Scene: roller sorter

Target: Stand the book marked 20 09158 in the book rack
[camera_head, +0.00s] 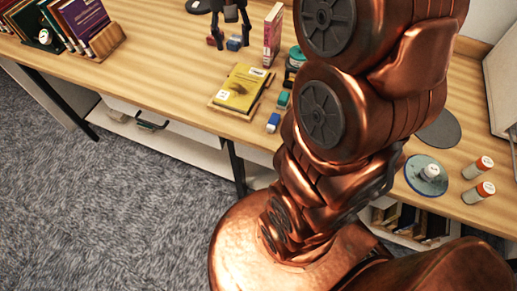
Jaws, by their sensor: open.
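A yellow book (240,87) lies flat on a low wooden stand (219,107) in the middle of the desk. A pink book (272,36) stands upright behind it to the right. I cannot read the numbers on either. A wooden book rack (107,42) at the upper left holds several upright books, among them a purple one (83,18) at its right end. My gripper (232,32) is at the top, black, pointing down, with its fingers apart and nothing seen between them. It is behind the yellow book and left of the pink one.
Small red and blue blocks (234,44) lie under my gripper. Blue (273,122) and green (283,99) blocks lie right of the yellow book. A round stamp-like object (428,173) and orange-capped tubes (478,167) stand at the right. The desk between rack and yellow book is clear.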

